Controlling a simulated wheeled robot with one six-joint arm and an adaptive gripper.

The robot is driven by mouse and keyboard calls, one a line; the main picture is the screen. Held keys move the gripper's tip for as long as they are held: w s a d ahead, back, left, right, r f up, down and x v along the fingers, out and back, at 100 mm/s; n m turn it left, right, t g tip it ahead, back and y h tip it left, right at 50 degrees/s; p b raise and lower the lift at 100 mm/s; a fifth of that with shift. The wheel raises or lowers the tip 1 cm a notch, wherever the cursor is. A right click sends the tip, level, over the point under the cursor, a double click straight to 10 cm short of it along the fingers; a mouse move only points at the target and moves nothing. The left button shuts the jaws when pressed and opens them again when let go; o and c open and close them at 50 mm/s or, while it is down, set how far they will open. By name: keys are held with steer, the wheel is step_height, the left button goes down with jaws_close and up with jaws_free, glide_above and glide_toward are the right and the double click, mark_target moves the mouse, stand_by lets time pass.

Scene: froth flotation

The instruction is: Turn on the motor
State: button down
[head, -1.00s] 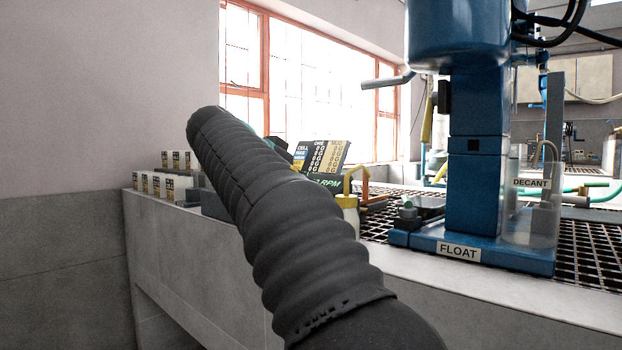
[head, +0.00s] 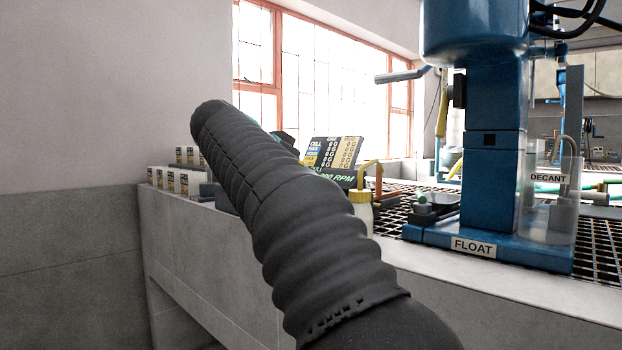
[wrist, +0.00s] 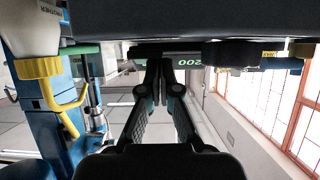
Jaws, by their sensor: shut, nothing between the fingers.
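The blue flotation machine (head: 495,150) stands upright at the right in the head view, with a FLOAT plate (head: 473,246) on its base. A blue cylindrical housing (head: 472,30) sits at its top; I cannot tell whether it is running. A dark sign board with yellow panels (head: 333,153) stands beyond my arm, with green RPM digits below it. My gripper (wrist: 155,72) shows in the wrist view with its fingers together and empty, near a dark panel bearing "200" (wrist: 190,61). In the head view my arm hides the gripper. I see no switch clearly.
A wash bottle with a yellow spout (head: 359,212) stands beside the board; it also shows in the wrist view (wrist: 38,68). Several small labelled containers (head: 172,180) line the bench's left end. A clear DECANT vessel (head: 549,215) stands on the machine's right. Dark grating (head: 598,240) covers the bench.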

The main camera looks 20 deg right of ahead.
steer(key=r+p, duration=0.1)
steer(key=a+r+p, duration=0.1)
steer(key=r, duration=0.1)
steer(key=r+p, duration=0.1)
steer(key=shift+s+a+r, duration=0.3)
steer(key=shift+s, duration=0.1)
steer(key=f+v, duration=0.1)
steer(key=v, duration=0.8)
steer(key=shift+s+a+p, duration=0.25)
steer(key=shift+a+p, duration=0.05)
steer(key=shift+a, duration=0.2)
steer(key=shift+f, duration=0.15)
steer(key=s+d+f+n+y, duration=0.2)
steer(key=s+f+n+y, duration=0.15)
steer(key=f, duration=0.35)
steer(key=s+d+f+n+y, duration=0.2)
steer(key=s+f+n, duration=0.25)
steer(key=f, duration=0.35)
steer(key=s+a+f+n+y, duration=0.2)
steer(key=s+f, duration=0.6)
steer(key=f, duration=0.4)
steer(key=s+a+f+n+y, duration=0.3)
steer(key=s+f, duration=0.5)
steer(key=f, duration=0.5)
steer(key=shift+f+t+y, duration=0.25)
steer(key=shift+t+y, duration=0.05)
steer(key=shift+y, duration=0.45)
steer(key=shift+s+a, duration=0.15)
